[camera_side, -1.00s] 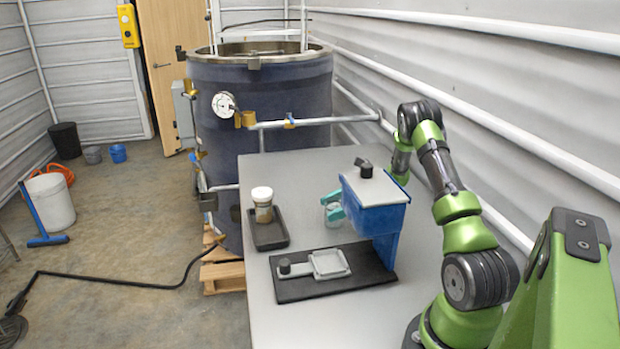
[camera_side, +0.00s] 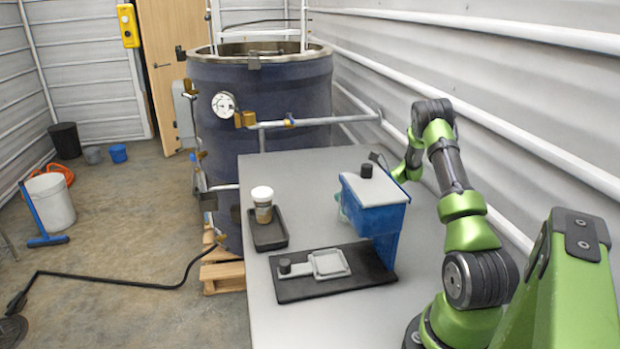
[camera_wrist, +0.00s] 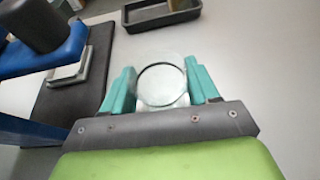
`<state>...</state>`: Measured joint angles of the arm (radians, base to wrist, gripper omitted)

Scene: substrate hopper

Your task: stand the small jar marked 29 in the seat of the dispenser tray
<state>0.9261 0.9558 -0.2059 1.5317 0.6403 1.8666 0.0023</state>
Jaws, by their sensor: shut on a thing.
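My gripper (camera_wrist: 160,70) has teal fingers, shut on a small clear glass jar (camera_wrist: 162,86) that shows its round rim in the wrist view. No number is readable on it. In the side view the gripper and jar are almost wholly hidden behind the blue hopper (camera_side: 385,240). The dispenser tray (camera_side: 328,264) is a pale square plate with a black knob, lying on a black base (camera_side: 320,289) in front of the hopper. It shows partly in the wrist view (camera_wrist: 72,70), left of the held jar.
A white-lidded jar with brown contents (camera_side: 263,210) stands in a black tray (camera_side: 270,240) at the table's left side. The hopper, with a black knob on its lid, stands between the gripper and the side camera. The table's front left is bare.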

